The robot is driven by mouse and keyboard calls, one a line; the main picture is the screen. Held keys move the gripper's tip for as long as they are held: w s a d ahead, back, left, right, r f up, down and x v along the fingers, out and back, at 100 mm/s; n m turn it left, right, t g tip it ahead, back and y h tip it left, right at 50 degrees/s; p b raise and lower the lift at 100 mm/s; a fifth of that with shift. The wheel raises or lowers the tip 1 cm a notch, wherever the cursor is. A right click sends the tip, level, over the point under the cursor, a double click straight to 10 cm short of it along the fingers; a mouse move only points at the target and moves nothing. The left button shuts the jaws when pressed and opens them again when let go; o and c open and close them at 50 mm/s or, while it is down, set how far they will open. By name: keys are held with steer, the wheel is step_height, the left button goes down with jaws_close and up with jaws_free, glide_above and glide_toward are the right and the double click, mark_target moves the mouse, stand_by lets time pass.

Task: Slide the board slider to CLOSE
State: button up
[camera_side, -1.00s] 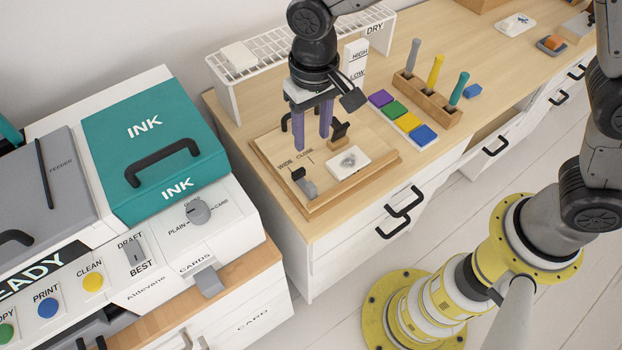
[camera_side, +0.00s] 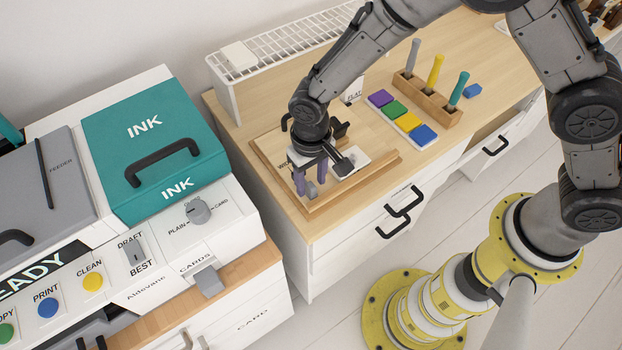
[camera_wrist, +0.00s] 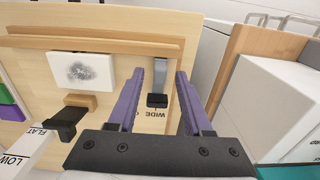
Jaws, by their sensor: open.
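The board slider, a black knob (camera_wrist: 157,100) with a grey bar (camera_wrist: 161,72), sits on the wooden board (camera_side: 263,152). In the wrist view the knob is by the WIDE label, and the other label is mostly hidden behind a finger. My gripper (camera_side: 310,184) is low over the board in the side view, its purple fingers partly covering the slider. In the wrist view my gripper (camera_wrist: 159,76) is open, with one finger on each side of the slider. I cannot tell if either finger touches it.
A white card with a grey smudge (camera_wrist: 82,71) lies on the board beside the slider. A black clamp-like piece on a wooden block (camera_wrist: 65,120) stands nearby. In the side view, colored pads (camera_side: 399,112) are to the right and a white printer (camera_side: 228,225) to the left.

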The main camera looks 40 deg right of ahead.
steer(key=shift+f, duration=0.3)
jaws_close()
steer(key=shift+r, duration=0.1)
stand_by(1.2)
